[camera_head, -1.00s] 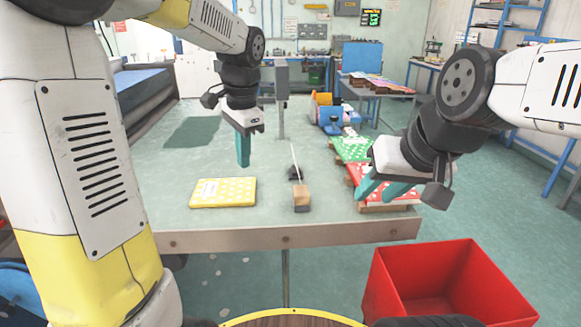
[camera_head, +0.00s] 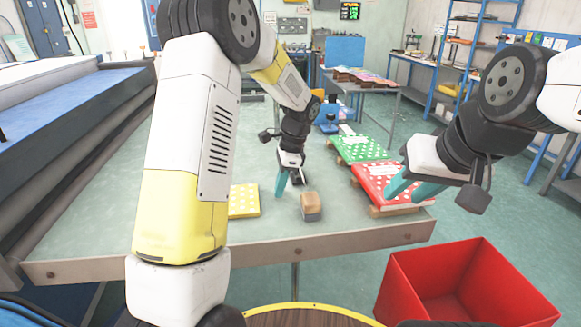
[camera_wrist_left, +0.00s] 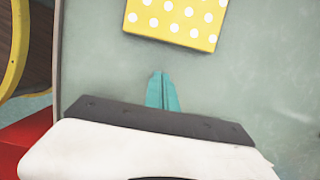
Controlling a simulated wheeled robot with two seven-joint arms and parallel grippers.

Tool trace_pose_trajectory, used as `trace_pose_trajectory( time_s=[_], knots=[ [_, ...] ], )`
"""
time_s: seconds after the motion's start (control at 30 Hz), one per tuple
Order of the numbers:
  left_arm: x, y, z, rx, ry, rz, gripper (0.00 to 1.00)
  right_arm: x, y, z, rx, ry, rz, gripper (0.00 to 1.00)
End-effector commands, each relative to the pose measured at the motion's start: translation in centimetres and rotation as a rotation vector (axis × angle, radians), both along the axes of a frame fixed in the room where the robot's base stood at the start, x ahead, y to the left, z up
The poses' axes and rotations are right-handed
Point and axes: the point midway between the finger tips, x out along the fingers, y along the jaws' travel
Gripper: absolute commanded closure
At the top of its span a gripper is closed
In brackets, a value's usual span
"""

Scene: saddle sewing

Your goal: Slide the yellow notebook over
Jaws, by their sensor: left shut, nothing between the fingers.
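The yellow notebook (camera_head: 245,201) with white dots lies flat on the table, its left part hidden behind my left arm in the head view. It also shows at the top of the left wrist view (camera_wrist_left: 175,18). My left gripper (camera_head: 281,192) is shut and empty, pointing down just right of the notebook, between it and a wooden block. In the left wrist view its teal fingertips (camera_wrist_left: 162,78) are together, with a gap of bare table to the notebook. My right gripper (camera_head: 412,195) is open over the red dotted notebook (camera_head: 375,180); whether it touches is unclear.
The small wooden block (camera_head: 311,206) stands close right of my left gripper. A green dotted notebook (camera_head: 358,149) lies behind the red one. A red bin (camera_head: 400,290) stands below the table's front right. The table's front edge (camera_head: 275,250) is near the yellow notebook.

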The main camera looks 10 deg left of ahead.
Motion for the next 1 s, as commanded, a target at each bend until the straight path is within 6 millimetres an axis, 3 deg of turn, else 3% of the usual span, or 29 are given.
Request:
trace_pose_trajectory(
  time_s=[0.03,0.3,0.77,0.87,1.0],
  knots=[
    [-0.2,0.4,-0.7,0.001,0.003,0.002,1.0,0.0,0.0,0.0,0.0,0.0,0.0,0.64],
    [-1.1,3.5,-0.4,-0.001,0.0,0.0,1.0,0.0,0.0,0.0,0.0,0.0,0.0,0.64],
    [-1.2,4.1,-0.4,-0.001,-0.001,0.001,1.0,0.0,0.0,0.0,0.0,0.0,0.0,0.64],
    [-1.5,5.5,-0.4,0.0,0.0,0.005,1.0,0.0,0.0,0.0,0.0,0.0,0.0,0.64],
    [-2.7,9.2,-0.4,0.001,0.0,0.008,1.0,0.0,0.0,0.0,0.0,0.0,0.0,0.64]
  ],
)
